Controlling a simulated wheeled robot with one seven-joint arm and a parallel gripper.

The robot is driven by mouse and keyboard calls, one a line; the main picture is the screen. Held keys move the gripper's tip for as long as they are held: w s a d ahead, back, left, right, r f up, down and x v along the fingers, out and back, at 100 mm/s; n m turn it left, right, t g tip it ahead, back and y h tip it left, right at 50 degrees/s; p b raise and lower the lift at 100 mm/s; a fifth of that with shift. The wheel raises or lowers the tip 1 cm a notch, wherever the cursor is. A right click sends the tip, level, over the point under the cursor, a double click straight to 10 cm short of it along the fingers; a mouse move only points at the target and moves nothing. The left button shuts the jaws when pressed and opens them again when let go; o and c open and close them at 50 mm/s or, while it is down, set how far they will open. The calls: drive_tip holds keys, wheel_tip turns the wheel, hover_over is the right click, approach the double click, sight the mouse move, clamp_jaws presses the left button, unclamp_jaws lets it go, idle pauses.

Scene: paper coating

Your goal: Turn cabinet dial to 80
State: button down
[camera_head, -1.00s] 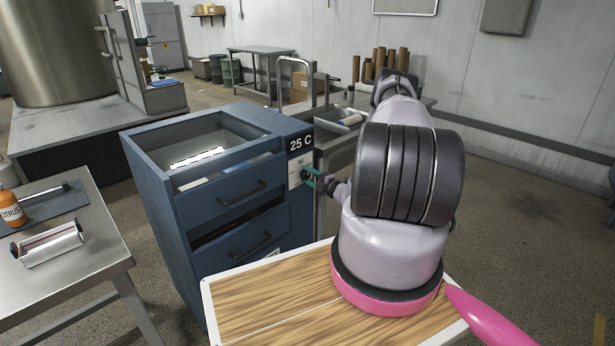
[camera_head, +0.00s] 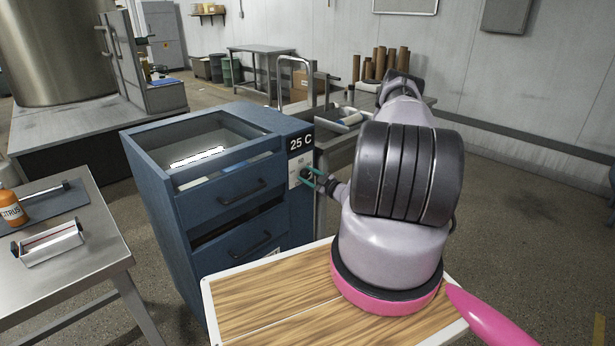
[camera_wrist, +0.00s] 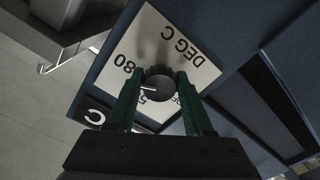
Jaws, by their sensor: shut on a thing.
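The blue cabinet (camera_head: 215,245) stands left of my arm, with a "25 C" display (camera_head: 301,143) at the top of its right-hand panel. Below the display is a white dial plate (camera_wrist: 180,42), marked "DEG C", "80" and a partly hidden "5" in the wrist view. The dark round dial (camera_wrist: 159,85) sits on this plate, with a white pointer line on it directed to the left. My gripper (camera_wrist: 160,95) has its two green fingers on either side of the dial and is shut on it. In the head view my gripper (camera_head: 312,180) is at the panel.
A steel table (camera_head: 85,260) with an orange bottle (camera_head: 11,208) and a roller device (camera_head: 48,243) stands at the left. The cabinet has two drawers and an open top bay. A wood-topped surface (camera_head: 270,310) lies in front of the cabinet.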

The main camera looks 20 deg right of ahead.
drive_tip(key=shift+s+d+f+m, duration=0.1)
drive_tip(key=shift+m, duration=0.5)
drive_tip(key=shift+c, duration=1.5)
unclamp_jaws()
drive_tip(key=v, duration=1)
drive_tip(key=shift+s, duration=0.35)
drive_tip(key=shift+d, duration=0.1)
